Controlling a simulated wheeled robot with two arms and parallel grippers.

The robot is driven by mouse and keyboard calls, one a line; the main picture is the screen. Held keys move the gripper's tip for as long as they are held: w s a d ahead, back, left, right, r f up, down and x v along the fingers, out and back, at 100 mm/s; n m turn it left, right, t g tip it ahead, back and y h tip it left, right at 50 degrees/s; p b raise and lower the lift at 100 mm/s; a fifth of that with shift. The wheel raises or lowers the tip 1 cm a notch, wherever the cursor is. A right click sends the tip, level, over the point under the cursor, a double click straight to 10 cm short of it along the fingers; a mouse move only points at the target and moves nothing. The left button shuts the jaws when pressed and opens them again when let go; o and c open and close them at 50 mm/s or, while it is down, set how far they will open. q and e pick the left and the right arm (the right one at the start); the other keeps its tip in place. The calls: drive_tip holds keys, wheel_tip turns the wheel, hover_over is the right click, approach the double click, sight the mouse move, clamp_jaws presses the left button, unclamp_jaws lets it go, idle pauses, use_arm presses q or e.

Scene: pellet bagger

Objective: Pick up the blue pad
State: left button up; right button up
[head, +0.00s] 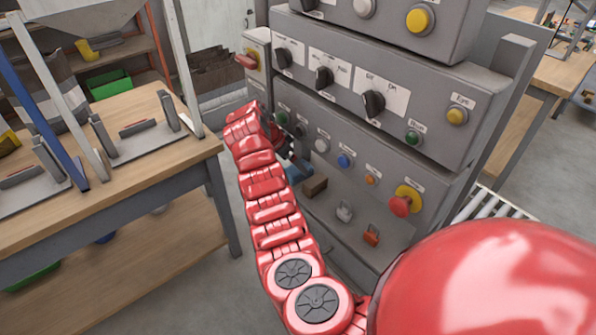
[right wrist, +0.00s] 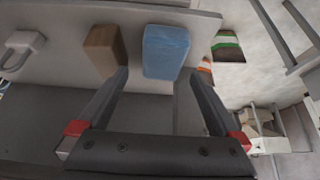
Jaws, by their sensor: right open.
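The blue pad (right wrist: 166,52) is a light blue block on a grey shelf in the right wrist view. In the head view it shows in part (head: 299,171), at the foot of the grey control panel, beside my red right arm. My right gripper (right wrist: 159,75) is open and empty. Its fingertips point at the pad, one toward each side of its near end, and the pad lies ahead of the gap. Whether they touch it I cannot tell. In the head view the right gripper (head: 284,150) is mostly hidden behind my wrist. My left gripper is not in view.
A brown block (right wrist: 104,48) lies close to the pad's left, near the left fingertip. A pale clip-like item (head: 344,211) and an orange-red item (head: 371,235) lie farther along the shelf. The control panel (head: 330,125) with knobs rises behind. A wooden workbench (head: 150,160) stands left.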

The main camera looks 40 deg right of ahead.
sight(298, 172)
drive_tip(key=shift+p+x, duration=0.55)
drive_tip(key=shift+x, duration=2.15)
drive_tip(key=shift+w+a, duration=0.15)
drive_tip(key=shift+c, duration=0.2)
drive_tip(key=c, duration=1.2)
